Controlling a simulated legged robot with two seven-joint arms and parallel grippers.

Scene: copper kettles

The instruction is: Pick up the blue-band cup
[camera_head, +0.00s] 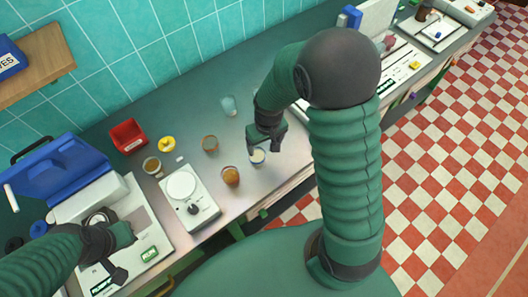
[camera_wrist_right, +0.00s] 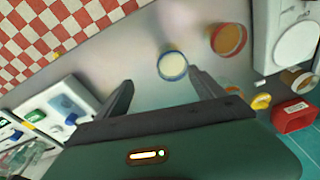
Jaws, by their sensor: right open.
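The blue-band cup (camera_head: 257,157) is a small cup with pale contents on the grey counter. In the right wrist view the cup (camera_wrist_right: 172,66) shows a blue band around its pale top. My right gripper (camera_head: 264,147) is open just above the cup, fingers pointing down. In the right wrist view the cup lies just beyond the fingertips of my right gripper (camera_wrist_right: 163,78), nearer the right finger, with nothing held. My left gripper (camera_head: 123,256) is at lower left over a white device, its fingers apart and empty.
An amber cup (camera_head: 231,176), a brownish cup (camera_head: 210,144) and a clear glass (camera_head: 229,106) stand near the cup. A white scale (camera_head: 186,196), yellow item (camera_head: 167,144) and red bin (camera_head: 128,136) are farther left. The counter's front edge is close by.

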